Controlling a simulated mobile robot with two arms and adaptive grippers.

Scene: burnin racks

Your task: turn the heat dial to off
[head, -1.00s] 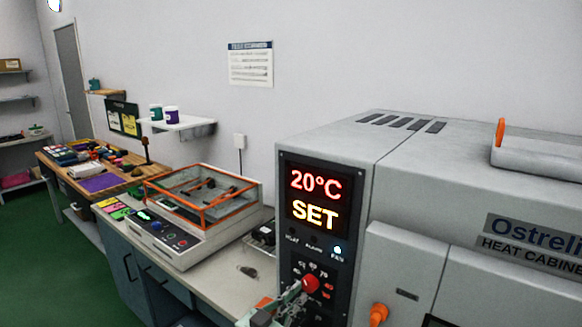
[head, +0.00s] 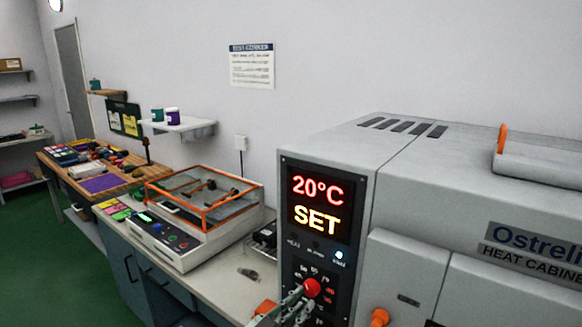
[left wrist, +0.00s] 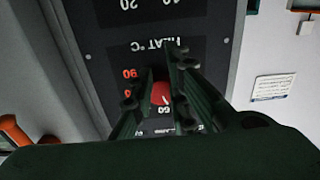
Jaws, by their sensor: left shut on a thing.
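The heat cabinet (head: 340,150) stands at the right of the head view. Its front panel display (head: 316,204) reads 20°C above SET. The red heat dial (head: 312,287) is low on the panel, with numbers around it. My left gripper (head: 298,298) reaches it from below left and is shut on it. In the left wrist view the red dial (left wrist: 160,94) sits between the two dark fingers of the gripper (left wrist: 160,85), under an upside-down "HEAT °C" label. The fingers hide part of the scale. My right gripper is not in view.
An orange handle (head: 379,317) sticks out from the cabinet front right of the panel. A bench (head: 215,285) left of the cabinet carries a machine with an orange-framed clear lid (head: 205,197). A further table (head: 50,165) holds coloured items.

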